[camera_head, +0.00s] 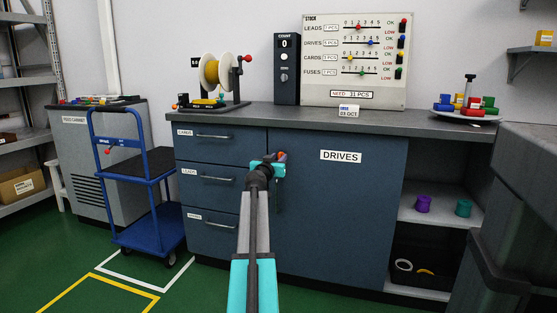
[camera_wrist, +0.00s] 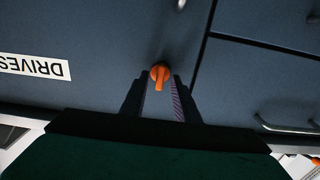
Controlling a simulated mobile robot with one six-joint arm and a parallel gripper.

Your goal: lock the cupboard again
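The cupboard (camera_head: 335,210) is a dark blue door labelled DRIVES under the counter; it looks closed, flush with its surroundings. Its orange knob (camera_wrist: 160,73) is near the door's left edge and shows in the wrist view with its grip pointing down the picture. My gripper (camera_head: 275,165) is in front of that upper left edge and hides most of the knob in the head view. In the wrist view its two dark fingers are apart, one on each side of the knob, with small gaps visible. I cannot tell how deep the knob sits between them.
Drawers (camera_head: 215,178) with bar handles are left of the door. A blue trolley (camera_head: 152,225) stands further left. Open shelves (camera_head: 438,215) with purple and green spools are on the right. The counter (camera_head: 330,120) holds a spool stand (camera_head: 212,80) and a stock board (camera_head: 355,60).

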